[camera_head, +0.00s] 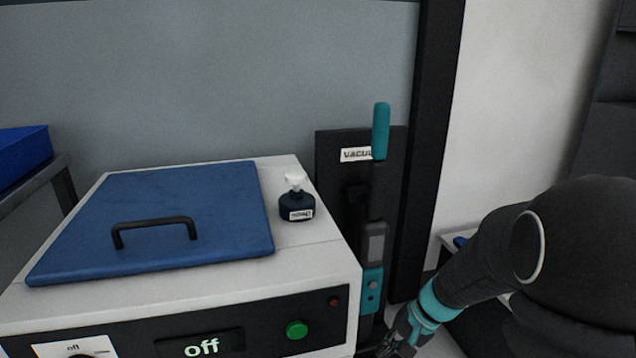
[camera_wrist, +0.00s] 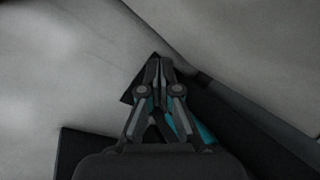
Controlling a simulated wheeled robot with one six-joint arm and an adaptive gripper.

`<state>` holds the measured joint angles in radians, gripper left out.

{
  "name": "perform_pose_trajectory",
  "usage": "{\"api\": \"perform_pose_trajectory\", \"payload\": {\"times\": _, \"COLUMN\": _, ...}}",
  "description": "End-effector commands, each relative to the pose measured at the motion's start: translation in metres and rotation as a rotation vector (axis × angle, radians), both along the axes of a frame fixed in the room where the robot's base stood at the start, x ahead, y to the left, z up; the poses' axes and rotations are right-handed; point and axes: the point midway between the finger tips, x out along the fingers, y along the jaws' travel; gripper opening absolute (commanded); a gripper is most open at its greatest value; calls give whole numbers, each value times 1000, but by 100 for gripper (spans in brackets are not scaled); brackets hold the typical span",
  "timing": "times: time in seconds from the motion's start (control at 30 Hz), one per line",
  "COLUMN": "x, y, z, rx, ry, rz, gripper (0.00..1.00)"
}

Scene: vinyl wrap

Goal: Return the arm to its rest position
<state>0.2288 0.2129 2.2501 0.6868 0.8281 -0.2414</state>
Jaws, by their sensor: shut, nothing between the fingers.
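My arm comes in from the right in the head view, and my gripper (camera_head: 400,345) hangs low at the bottom edge, to the right of the white machine (camera_head: 325,262). Its fingertips are partly cut off there. In the wrist view my gripper (camera_wrist: 158,66) is shut, with its fingertips together and nothing between them. A dark object with a teal part (camera_wrist: 203,132) lies behind the fingers in that view; I cannot tell whether they touch it.
The machine has a blue lid (camera_head: 160,215) with a black handle, a display reading "off" and a green button (camera_head: 296,329). A small dark bottle (camera_head: 296,207) stands on it. A teal-handled vacuum (camera_head: 380,132) stands close beside my gripper. A blue bin (camera_head: 22,155) is at left.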

Motion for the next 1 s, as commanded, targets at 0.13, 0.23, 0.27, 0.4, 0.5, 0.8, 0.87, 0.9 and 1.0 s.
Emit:
{"api": "perform_pose_trajectory", "payload": {"times": 0.13, "x": -38, "y": -3, "z": 42, "rx": -115, "ry": -16, "rz": 86, "gripper": 0}}
{"api": "perform_pose_trajectory", "payload": {"times": 0.23, "x": -61, "y": -7, "z": 65, "rx": -192, "ry": -35, "rz": 136, "gripper": 0}}
{"api": "perform_pose_trajectory", "payload": {"times": 0.27, "x": -68, "y": -8, "z": 72, "rx": -216, "ry": -42, "rz": 149, "gripper": 0}}
{"api": "perform_pose_trajectory", "payload": {"times": 0.4, "x": -96, "y": -16, "z": 102, "rx": -326, "ry": -91, "rz": 210, "gripper": 0}}
{"api": "perform_pose_trajectory", "payload": {"times": 0.5, "x": -114, "y": -21, "z": 123, "rx": -400, "ry": -135, "rz": 249, "gripper": 0}}
{"api": "perform_pose_trajectory", "payload": {"times": 0.8, "x": -155, "y": -27, "z": 187, "rx": -575, "ry": -330, "rz": 347, "gripper": 0}}
{"api": "perform_pose_trajectory", "payload": {"times": 0.87, "x": -161, "y": -24, "z": 198, "rx": -588, "ry": -372, "rz": 351, "gripper": 0}}
{"api": "perform_pose_trajectory", "payload": {"times": 0.9, "x": -164, "y": -22, "z": 205, "rx": -592, "ry": -398, "rz": 351, "gripper": 0}}
{"api": "perform_pose_trajectory", "payload": {"times": 1.0, "x": -169, "y": -18, "z": 222, "rx": -600, "ry": -454, "rz": 351, "gripper": 0}}
